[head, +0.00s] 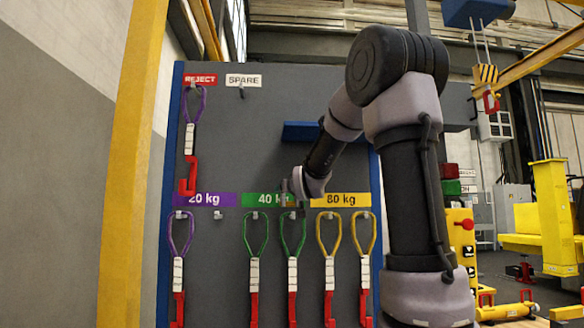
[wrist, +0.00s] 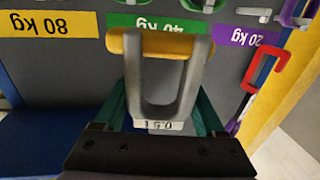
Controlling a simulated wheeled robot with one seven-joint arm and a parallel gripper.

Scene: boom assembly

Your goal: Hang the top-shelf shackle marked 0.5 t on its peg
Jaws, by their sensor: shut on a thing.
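My gripper (wrist: 162,108) is shut on a grey U-shaped shackle (wrist: 196,72) with a yellow pin across its far end. In the wrist view the shackle sits between the two green fingers, with a pale tag at its near end that seems to read 0.5 t. The shackle is held in front of the board, its pin over the green 40 kg label. In the head view my gripper (head: 290,194) is small beside the 40 kg label, and the shackle is hard to make out there. I cannot tell which peg belongs to the shackle.
A grey board (head: 250,145) carries purple, green and yellow slings on pegs under weight labels. A red-hooked purple sling (head: 190,140) hangs under REJECT. The SPARE peg (head: 241,90) and one 20 kg peg (head: 217,214) are bare. A blue shelf (head: 300,131) juts out behind my arm.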

